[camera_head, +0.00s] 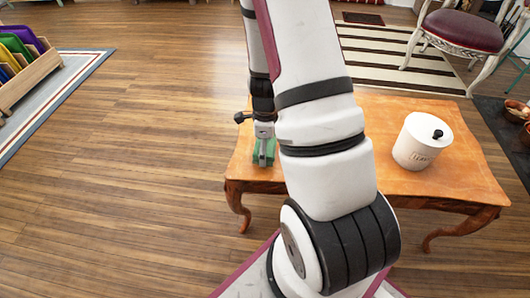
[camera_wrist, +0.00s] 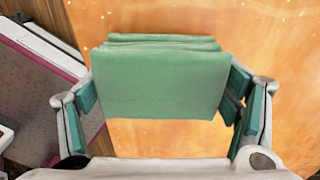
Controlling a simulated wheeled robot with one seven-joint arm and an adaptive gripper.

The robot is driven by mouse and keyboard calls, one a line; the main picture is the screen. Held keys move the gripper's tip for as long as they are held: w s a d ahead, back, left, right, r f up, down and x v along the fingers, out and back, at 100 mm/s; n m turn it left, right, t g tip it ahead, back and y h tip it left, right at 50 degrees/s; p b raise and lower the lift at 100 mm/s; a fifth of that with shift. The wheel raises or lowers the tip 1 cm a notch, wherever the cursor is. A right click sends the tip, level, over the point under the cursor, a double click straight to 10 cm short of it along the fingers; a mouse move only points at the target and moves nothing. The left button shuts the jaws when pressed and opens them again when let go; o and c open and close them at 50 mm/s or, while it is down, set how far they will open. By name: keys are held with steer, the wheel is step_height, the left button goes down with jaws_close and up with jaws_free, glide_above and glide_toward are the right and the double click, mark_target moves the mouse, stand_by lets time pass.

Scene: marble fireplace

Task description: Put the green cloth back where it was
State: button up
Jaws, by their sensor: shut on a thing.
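The green cloth (camera_wrist: 160,85) is folded into a thick rectangle and sits between the fingers of my gripper (camera_wrist: 165,108) in the wrist view. The gripper is shut on it. In the head view, part of the green cloth (camera_head: 264,152) shows at the left end of the wooden table (camera_head: 405,183), below my gripper (camera_head: 264,135). My arm hides much of the gripper and the cloth there. I cannot tell whether the cloth touches the tabletop.
A white lidded canister (camera_head: 417,143) stands on the right part of the table. A chair (camera_head: 465,28) and a striped rug (camera_head: 390,55) are behind. A wooden rack with colored items (camera_head: 22,60) stands at far left. The floor left of the table is clear.

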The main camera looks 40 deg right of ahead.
steer(key=shift+f+b, duration=0.3)
steer(key=shift+f, duration=0.65)
steer(key=shift+r, duration=0.1)
steer(key=o, duration=1.3)
